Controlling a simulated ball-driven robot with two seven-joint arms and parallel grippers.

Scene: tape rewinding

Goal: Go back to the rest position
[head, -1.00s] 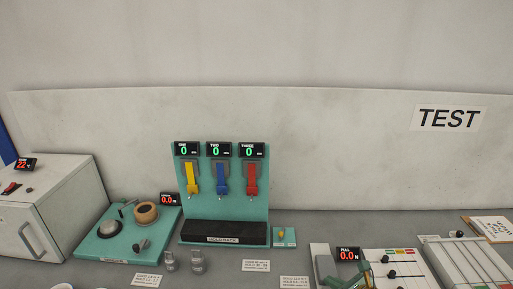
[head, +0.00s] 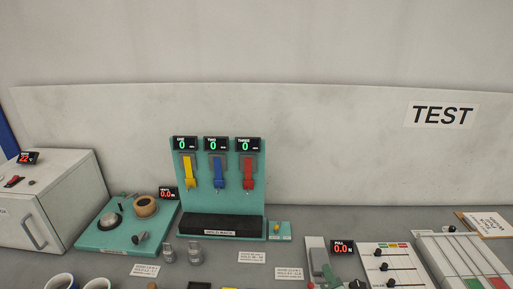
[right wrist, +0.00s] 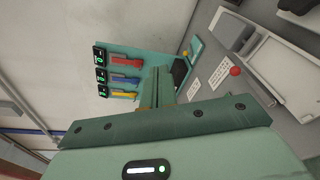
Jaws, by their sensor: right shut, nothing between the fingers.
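My right gripper (right wrist: 157,75) shows in the right wrist view, with its two fingers together and nothing between them. Its fingers point toward the teal rack with the yellow, blue and red clips, which stands beyond them. In the head view, a green piece (head: 330,276) shows at the bottom edge by the pull gauge; I cannot tell whether it is part of my right gripper. My left gripper is in neither view.
The teal rack (head: 256,190) stands mid-bench. Left of it are a teal board (head: 97,241) with a tape reel (head: 145,206), metal weights (head: 195,253) and a white box (head: 70,195). Cups (head: 60,282) stand at the front left. Slider panels (head: 395,259) fill the right.

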